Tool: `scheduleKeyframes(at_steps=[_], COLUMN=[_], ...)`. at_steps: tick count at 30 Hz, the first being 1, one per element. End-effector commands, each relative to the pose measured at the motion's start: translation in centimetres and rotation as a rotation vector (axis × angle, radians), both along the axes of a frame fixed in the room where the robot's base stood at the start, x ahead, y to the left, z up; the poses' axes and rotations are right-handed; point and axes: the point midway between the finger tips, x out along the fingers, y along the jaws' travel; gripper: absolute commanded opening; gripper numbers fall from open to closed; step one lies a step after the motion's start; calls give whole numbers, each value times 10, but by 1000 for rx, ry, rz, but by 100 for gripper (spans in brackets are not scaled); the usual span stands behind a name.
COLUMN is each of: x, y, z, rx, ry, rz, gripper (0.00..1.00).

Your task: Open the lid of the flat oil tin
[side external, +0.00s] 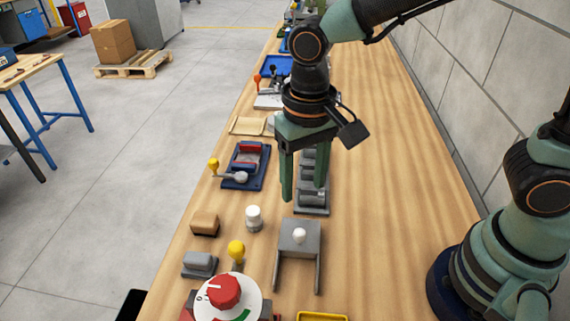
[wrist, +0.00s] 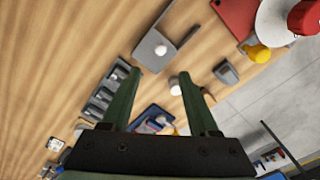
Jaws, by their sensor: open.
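My gripper (side external: 304,191) is open and empty, pointing down above the bench. In the wrist view its two fingers (wrist: 158,76) stand wide apart with nothing between them. No object is clearly recognisable as the flat oil tin. A flat grey piece with a white knob and two long side arms (side external: 298,238) lies in front of my gripper; it also shows in the wrist view (wrist: 151,51). A small low grey block (side external: 199,265) sits at the front left, also in the wrist view (wrist: 226,72). I cannot tell whether either is the tin.
A grey rack (side external: 312,198) stands behind the fingers. A white-topped cylinder (side external: 253,218), a brown block (side external: 205,223) and a yellow knob (side external: 236,250) stand left of the grey piece. A red dial (side external: 224,291) is at the front. The bench's right side (side external: 405,190) is clear.

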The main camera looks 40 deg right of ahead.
Motion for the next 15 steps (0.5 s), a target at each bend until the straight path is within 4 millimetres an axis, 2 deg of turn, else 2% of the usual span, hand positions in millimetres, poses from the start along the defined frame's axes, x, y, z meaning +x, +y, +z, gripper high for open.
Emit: scheduleKeyframes(at_steps=[7, 15], x=[-2, -2], y=[2, 1], z=[-22, -75], rx=[-6, -8], ry=[11, 12], rz=[-4, -4], gripper=[61, 61])
